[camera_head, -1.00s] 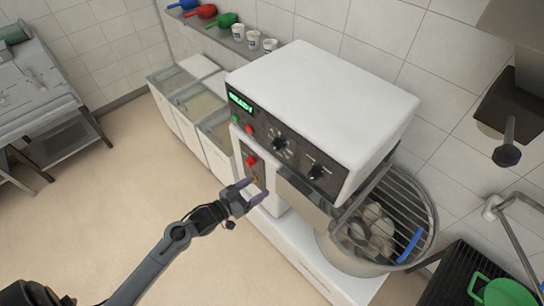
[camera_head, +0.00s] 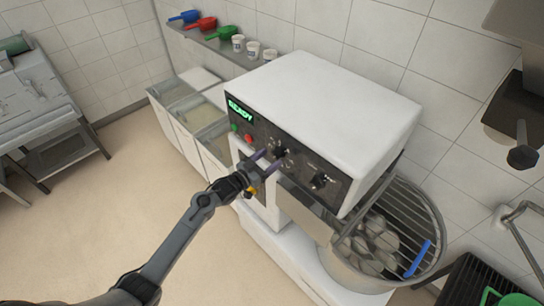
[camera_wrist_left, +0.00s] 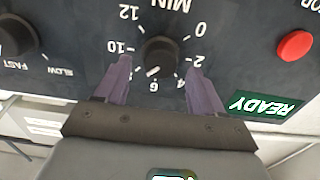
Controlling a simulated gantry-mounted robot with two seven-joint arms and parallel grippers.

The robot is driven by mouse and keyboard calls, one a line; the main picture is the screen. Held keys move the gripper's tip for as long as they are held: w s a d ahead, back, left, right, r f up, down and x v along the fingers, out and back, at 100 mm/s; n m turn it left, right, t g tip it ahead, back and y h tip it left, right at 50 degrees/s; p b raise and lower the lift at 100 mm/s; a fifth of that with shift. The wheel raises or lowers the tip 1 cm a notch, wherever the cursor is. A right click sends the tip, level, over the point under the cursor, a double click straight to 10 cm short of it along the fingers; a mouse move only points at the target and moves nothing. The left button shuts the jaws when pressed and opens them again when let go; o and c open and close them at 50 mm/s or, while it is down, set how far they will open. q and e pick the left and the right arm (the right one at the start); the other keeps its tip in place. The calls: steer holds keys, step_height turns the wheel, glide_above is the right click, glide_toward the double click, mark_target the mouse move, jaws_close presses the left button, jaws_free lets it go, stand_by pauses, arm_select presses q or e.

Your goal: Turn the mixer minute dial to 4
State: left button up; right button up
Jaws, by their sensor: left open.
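The mixer minute dial (camera_head: 279,149) is a black round knob on the dark front panel of the white mixer (camera_head: 335,95). In the wrist view the minute dial (camera_wrist_left: 161,54) appears upside down under "MIN", ringed by numbers from 0 to 12. A pale mark on the knob points toward the 6 side; its exact setting is hard to read. My left gripper (camera_head: 266,162) is at the panel, just in front of the dial. In the wrist view the left gripper (camera_wrist_left: 160,68) is open, with one purple finger on each side of the knob and visible gaps between.
A speed knob (camera_head: 319,180) marked slow and fast sits beside the dial. A red button (camera_wrist_left: 295,45) and a green READY display (camera_wrist_left: 264,105) are on the other side. The caged mixing bowl (camera_head: 375,245) stands at the right, and ingredient bins (camera_head: 190,103) at the left.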

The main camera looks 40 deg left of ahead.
arm_select(q)
steer(key=shift+w+d, duration=0.2)
steer(key=shift+w, duration=0.8)
steer(key=shift+c, duration=0.2)
steer(key=c, duration=1)
